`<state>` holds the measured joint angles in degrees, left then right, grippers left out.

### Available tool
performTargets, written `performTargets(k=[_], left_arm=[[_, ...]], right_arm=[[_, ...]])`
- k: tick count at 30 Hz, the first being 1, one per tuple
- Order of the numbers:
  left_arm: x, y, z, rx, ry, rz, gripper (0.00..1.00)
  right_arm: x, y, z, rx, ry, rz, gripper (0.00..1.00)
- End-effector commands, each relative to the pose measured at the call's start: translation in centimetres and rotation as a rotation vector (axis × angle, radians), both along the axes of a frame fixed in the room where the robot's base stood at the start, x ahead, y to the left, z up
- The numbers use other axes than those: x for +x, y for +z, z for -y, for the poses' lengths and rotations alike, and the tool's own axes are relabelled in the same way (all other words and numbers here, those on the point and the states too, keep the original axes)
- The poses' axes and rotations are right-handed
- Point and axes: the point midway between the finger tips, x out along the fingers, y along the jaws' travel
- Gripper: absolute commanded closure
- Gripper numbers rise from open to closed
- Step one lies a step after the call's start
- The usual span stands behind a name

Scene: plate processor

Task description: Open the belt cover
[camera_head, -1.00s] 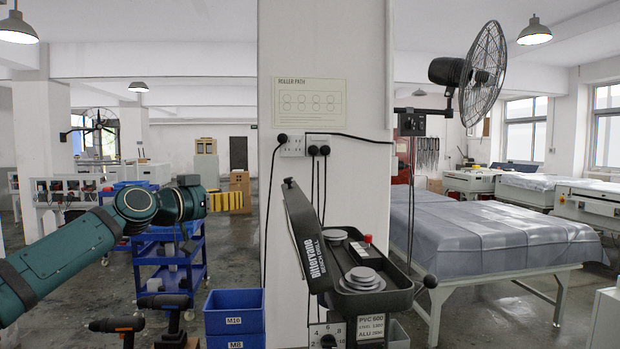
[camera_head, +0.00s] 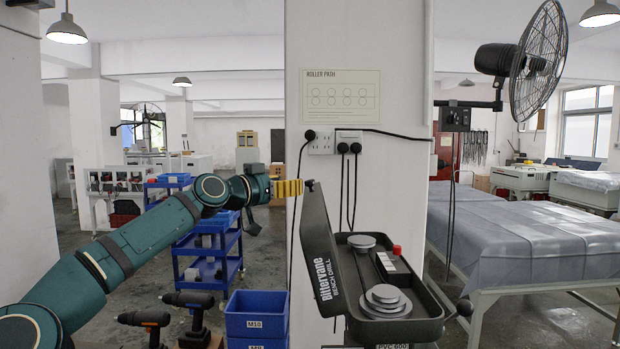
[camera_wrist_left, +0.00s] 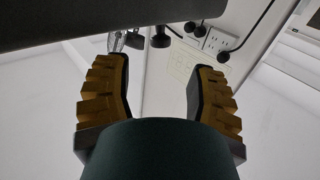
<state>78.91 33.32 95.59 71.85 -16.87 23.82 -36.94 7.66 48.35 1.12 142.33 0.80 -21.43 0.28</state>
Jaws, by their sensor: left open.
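The belt cover (camera_head: 325,255) is a long dark lid with white "Bittervane bench drill" lettering. It stands raised and steeply tilted along the left side of the drill's dark tray (camera_head: 437,311). Grey stepped pulleys (camera_head: 384,298) lie exposed in the tray. My left gripper (camera_head: 289,188), with yellow finger pads, is just left of the cover's upper end; I cannot tell if they touch. In the left wrist view its fingers (camera_wrist_left: 162,68) are spread with nothing between them. A dark bar (camera_wrist_left: 110,22), likely the cover, crosses the top there. My right gripper is not in view.
A white pillar (camera_head: 360,40) with sockets (camera_head: 321,142) and hanging cables stands behind the drill. A black ball-ended lever (camera_head: 464,307) is at its right. Blue bins (camera_head: 256,317) and cordless drills (camera_head: 188,300) are at lower left. A sheet-covered table (camera_head: 520,235) is at right.

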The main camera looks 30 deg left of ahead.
Motion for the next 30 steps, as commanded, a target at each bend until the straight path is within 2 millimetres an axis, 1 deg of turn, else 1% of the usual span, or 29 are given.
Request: performTargets(k=[1, 9, 15, 21, 30], left_arm=[[0.7, 0.3, 0.2, -0.002, -0.003, 0.001, 0.43], [4.3, 0.3, 1.1, -0.003, -0.003, 0.001, 0.43], [6.5, 0.2, 1.5, -0.003, -0.001, 0.001, 0.43], [7.6, 0.1, 1.8, -0.002, 0.0, 0.001, 0.43], [7.8, 0.0, 1.8, -0.001, 0.001, 0.0, 0.43]], right_arm=[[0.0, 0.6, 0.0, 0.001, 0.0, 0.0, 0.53], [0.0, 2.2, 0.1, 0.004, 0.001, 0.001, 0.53], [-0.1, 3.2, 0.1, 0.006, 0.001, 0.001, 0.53], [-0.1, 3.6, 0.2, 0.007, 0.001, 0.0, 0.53], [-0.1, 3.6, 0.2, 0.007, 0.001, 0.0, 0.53]])
